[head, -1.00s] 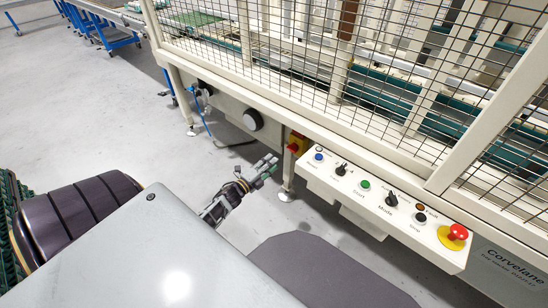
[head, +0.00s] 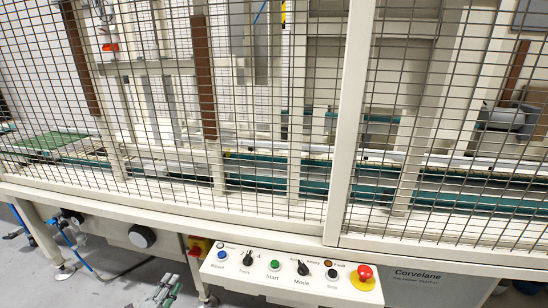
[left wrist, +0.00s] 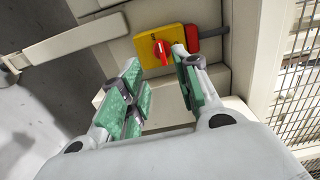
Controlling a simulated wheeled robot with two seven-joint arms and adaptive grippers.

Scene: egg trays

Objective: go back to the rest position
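My left gripper (head: 166,290) shows at the bottom edge of the head view, below the machine's lower frame. In the left wrist view its two green-padded fingers (left wrist: 158,64) are spread apart with nothing between them. Beyond the fingertips is a yellow plate with a red rotary switch (left wrist: 162,49) on the machine frame. The same switch shows in the head view (head: 199,247), above and right of the gripper. I cannot tell the exact gap from fingers to switch. My right gripper is in neither view.
A machine with a wire mesh guard (head: 270,130) fills the head view. Its sloped control panel (head: 236,283) carries several buttons and a red emergency stop (head: 364,273). A pale bar (left wrist: 65,47) juts out at upper left in the wrist view. Grey floor shows below.

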